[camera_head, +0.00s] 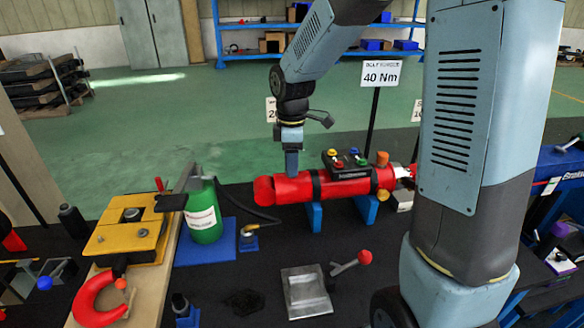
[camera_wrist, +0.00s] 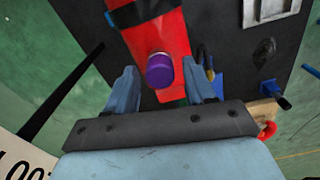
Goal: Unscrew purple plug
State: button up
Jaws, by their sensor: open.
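The purple plug (camera_wrist: 160,70) shows in the wrist view as a short round purple cap on the red cylinder (camera_wrist: 140,40). My gripper (camera_wrist: 165,85) is open, with one blue finger on each side of the plug in the picture; neither finger visibly touches it, and the gap in depth is hard to judge. In the head view my gripper (camera_head: 291,165) points down at the left part of the red cylinder (camera_head: 335,187), which lies on blue supports. The plug is hidden in the head view.
A black block with coloured knobs (camera_head: 347,162) sits on the cylinder, beside an orange cap (camera_head: 382,159). A green bottle (camera_head: 204,212) stands to the left on a blue base. A "40 Nm" sign (camera_head: 381,74) stands behind. A metal plate (camera_head: 305,290) lies in front.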

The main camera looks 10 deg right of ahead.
jog(key=m, duration=1)
dwell(0.6)
grip_shut()
dwell(0.3)
jog(key=shift+r, duration=0.1)
dwell(0.4)
jog(key=n, duration=0.3)
jog(key=shift+n, duration=0.9)
